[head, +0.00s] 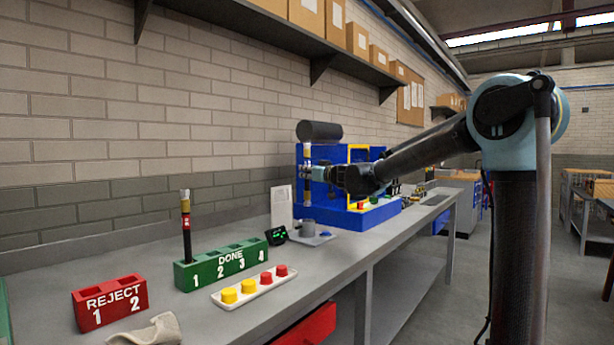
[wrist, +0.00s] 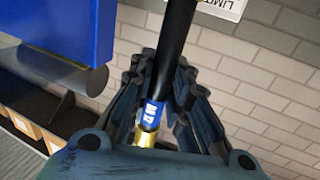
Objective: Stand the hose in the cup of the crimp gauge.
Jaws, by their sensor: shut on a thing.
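My gripper (head: 318,173) is shut on a black hose (head: 307,188), held upright in front of the blue machine. In the wrist view the hose (wrist: 176,50) runs between the fingers (wrist: 165,95), with a blue label and a brass-coloured end close to the palm. The crimp gauge (head: 318,239) stands on the bench, a pale plate with a grey cup (head: 307,227) and a dark display with green digits (head: 277,235). In the head view the hose's lower end shows above the cup, apart from it; I cannot tell how well they line up in depth.
A green DONE rack (head: 222,268) holds another hose (head: 186,230) in slot 1. A red REJECT rack (head: 109,302) looks empty. A tray of yellow and red caps (head: 254,287), a cloth (head: 148,332) and a white card (head: 281,207) are on the bench. The blue machine (head: 330,215) stands behind.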

